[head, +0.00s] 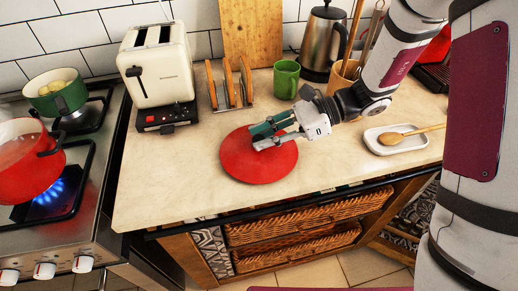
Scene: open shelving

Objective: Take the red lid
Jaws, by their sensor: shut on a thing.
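The red lid (250,166) is a flat round disc on the beige countertop, near its front edge in the middle of the head view. My gripper (262,138) reaches in from the right, with its fingers over the upper right part of the lid. It is shut on the lid, and the fingers cover the place where they hold it. Whether the lid touches the counter or is slightly raised, I cannot tell.
A toaster (157,65), toast rack (229,88), green mug (287,79) and kettle (321,45) stand behind. A spoon rest (396,148) lies right. On the stove at left are a red pot (24,168) over a lit flame and a green pot (57,92). Counter left of the lid is clear.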

